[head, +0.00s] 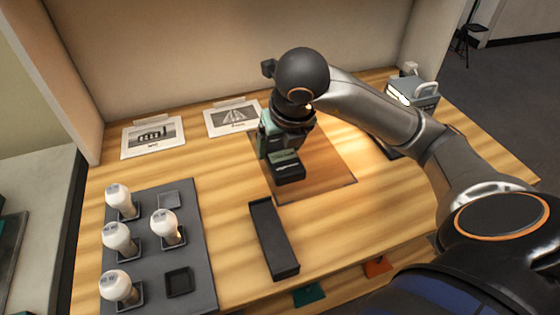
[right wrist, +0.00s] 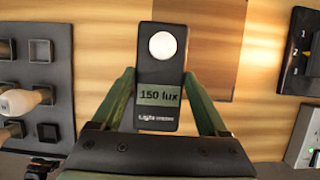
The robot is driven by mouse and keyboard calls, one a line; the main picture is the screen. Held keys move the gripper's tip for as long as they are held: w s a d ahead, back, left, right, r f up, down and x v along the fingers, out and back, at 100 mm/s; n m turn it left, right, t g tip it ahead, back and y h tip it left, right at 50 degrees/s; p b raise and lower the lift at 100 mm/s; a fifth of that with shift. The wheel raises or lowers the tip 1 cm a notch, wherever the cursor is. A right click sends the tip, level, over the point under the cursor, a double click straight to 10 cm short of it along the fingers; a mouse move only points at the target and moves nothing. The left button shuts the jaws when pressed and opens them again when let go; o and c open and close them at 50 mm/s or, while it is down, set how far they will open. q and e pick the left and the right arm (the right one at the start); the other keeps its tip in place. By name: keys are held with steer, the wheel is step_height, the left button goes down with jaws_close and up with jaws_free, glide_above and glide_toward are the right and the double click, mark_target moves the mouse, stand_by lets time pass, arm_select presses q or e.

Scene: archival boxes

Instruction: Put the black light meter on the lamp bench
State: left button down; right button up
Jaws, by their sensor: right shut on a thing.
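My right gripper (head: 283,148) is over the brown square (head: 335,165) on the wooden lamp bench (head: 220,190). It is shut on the black light meter (head: 289,172). In the right wrist view, the green fingers (right wrist: 163,105) press on both sides of the light meter (right wrist: 160,75), which has a white round sensor and a display reading "150 lux". I cannot tell whether the meter touches the bench. My left gripper is not in view.
A dark board (head: 160,250) at left holds several white bulbs in sockets. A long black tray (head: 273,238) lies at the front middle. Two picture cards (head: 153,137) lie at the back. A grey device (head: 413,95) stands at the back right. Bare wood lies between board and tray.

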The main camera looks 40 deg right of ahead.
mark_target(280, 148)
steer(key=w+d+f, duration=0.2)
steer(key=f, duration=0.1)
steer(key=w+f, duration=0.1)
steer(key=f, duration=0.1)
steer(key=shift+w+d, duration=0.35)
steer(key=shift+d, duration=0.05)
steer(key=shift+s+x, duration=0.2)
steer(key=shift+x, duration=0.75)
steer(key=shift+s+x, duration=0.2)
steer(key=shift+x, duration=0.8)
steer(key=shift+f+b, duration=0.2)
steer(key=shift+b, duration=0.1)
steer(key=shift+f, duration=0.15)
steer(key=o, duration=1.4)
